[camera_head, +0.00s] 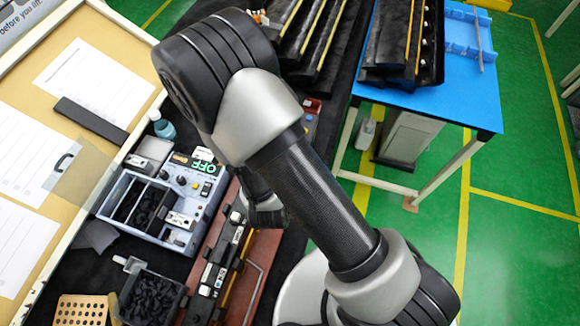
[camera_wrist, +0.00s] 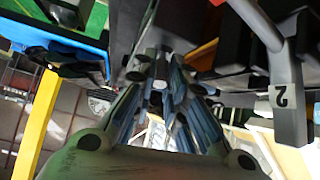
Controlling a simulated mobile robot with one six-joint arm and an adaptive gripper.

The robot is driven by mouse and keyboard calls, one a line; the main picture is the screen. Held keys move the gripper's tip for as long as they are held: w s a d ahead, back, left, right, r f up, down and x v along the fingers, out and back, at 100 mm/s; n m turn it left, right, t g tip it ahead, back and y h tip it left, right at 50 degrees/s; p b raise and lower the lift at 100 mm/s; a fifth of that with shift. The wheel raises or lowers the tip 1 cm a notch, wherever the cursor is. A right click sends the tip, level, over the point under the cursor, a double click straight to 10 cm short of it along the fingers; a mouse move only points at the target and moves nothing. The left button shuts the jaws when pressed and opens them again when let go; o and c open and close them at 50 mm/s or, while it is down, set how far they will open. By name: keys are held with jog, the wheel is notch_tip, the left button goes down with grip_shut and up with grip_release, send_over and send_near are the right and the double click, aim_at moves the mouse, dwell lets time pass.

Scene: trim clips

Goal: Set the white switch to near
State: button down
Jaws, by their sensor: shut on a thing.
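I cannot make out the white switch for certain in either view. In the head view, a grey-blue control box (camera_head: 150,235) with a green OFF display, small knobs and switches stands left of my arm. In the wrist view, my gripper (camera_wrist: 160,88) shows its two fingers close together around something dark and small. What it holds is too unclear to name. In the head view, my arm hides the fingertips, and part of the wrist shows just right of the rail with white and black blocks (camera_head: 222,255).
A bin of black parts (camera_head: 150,298) and a perforated tan block (camera_head: 82,309) stand at the lower left. A blue bottle (camera_head: 163,127) stands behind the box. Long black trim pieces (camera_head: 310,40) lie at the top. A blue table (camera_head: 470,85) stands to the right.

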jog(key=shift+s+f, duration=0.1)
dwell(0.3)
jog(key=c, duration=1.6)
grip_release()
